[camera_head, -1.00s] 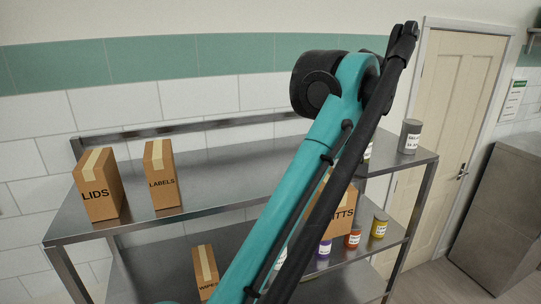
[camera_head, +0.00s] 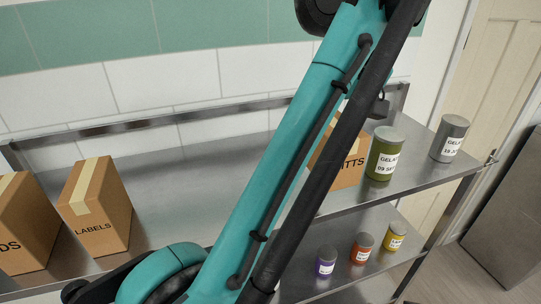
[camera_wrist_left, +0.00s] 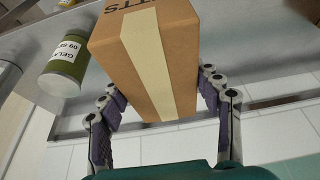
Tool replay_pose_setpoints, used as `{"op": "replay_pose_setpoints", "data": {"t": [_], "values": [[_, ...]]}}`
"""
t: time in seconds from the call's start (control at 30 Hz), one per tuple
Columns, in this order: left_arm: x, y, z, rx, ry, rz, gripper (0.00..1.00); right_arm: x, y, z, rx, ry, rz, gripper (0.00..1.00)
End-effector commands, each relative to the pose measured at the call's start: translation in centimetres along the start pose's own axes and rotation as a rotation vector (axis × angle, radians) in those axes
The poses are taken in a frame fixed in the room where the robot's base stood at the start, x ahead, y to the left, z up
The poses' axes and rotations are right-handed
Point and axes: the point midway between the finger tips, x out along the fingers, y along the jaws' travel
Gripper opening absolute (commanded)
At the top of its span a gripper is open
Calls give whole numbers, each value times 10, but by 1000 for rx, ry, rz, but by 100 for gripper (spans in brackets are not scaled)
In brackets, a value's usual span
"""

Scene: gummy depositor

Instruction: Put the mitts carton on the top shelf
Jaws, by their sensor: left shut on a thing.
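The mitts carton (camera_head: 343,163) is a brown box with "TTS" lettering showing. In the head view it appears at top shelf level, left of a green gelatin can, partly hidden behind my left arm. In the left wrist view the carton (camera_wrist_left: 150,60) sits between the fingers of my left gripper (camera_wrist_left: 160,88), which is shut on it. The top shelf (camera_head: 200,185) is a grey metal surface. I cannot tell whether the carton's base touches it. My right gripper is not in view.
The green gelatin can (camera_head: 384,153) stands close to the carton and also shows in the wrist view (camera_wrist_left: 63,65). A grey can (camera_head: 449,138) is farther right. The labels carton (camera_head: 97,205) and lids carton (camera_head: 25,225) stand left. Small jars (camera_head: 362,249) are on the lower shelf.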

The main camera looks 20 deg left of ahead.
Motion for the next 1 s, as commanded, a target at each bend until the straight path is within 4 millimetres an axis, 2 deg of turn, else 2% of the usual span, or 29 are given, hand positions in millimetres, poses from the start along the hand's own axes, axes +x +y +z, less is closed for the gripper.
{"op": "replay_pose_setpoints", "data": {"t": [0.3,0.5,0.67,0.9,1.0], "values": [[62,-38,-38,-7,0,-2,12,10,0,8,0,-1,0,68],[91,-55,-58,-3,0,-1,12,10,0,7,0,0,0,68],[101,-59,-61,0,0,0,12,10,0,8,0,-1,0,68],[132,-59,-48,0,0,0,12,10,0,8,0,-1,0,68],[136,-59,-46,0,0,0,12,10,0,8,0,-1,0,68]]}}
